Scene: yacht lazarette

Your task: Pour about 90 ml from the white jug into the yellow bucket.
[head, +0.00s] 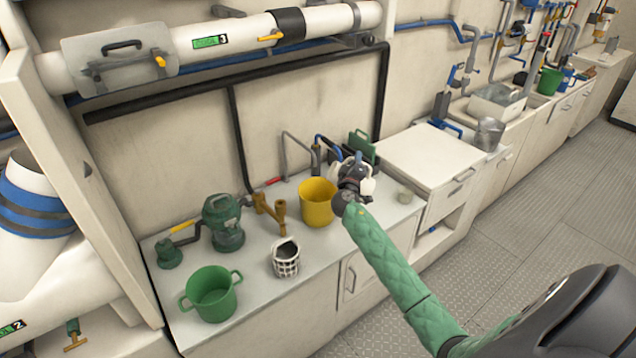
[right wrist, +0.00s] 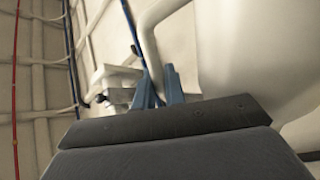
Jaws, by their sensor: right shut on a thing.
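The yellow bucket (head: 318,207) stands upright on the light counter, open at the top. My right gripper (head: 351,168) is just right of the bucket, at about its rim height or above. It is shut on the white jug (head: 368,186), mostly hidden behind the gripper in the head view. In the right wrist view the jug's smooth white body (right wrist: 255,50) fills the right side, and its curved handle (right wrist: 150,45) runs down to the blue fingers (right wrist: 160,92). The jug's mouth and contents are hidden. I see no stream of liquid. My left gripper is out of view.
On the counter (head: 250,315) stand a green pot (head: 211,293), a white lattice cup (head: 286,260), a green pump-like device (head: 223,225) and brass fittings (head: 270,212). Pipes run along the wall behind.

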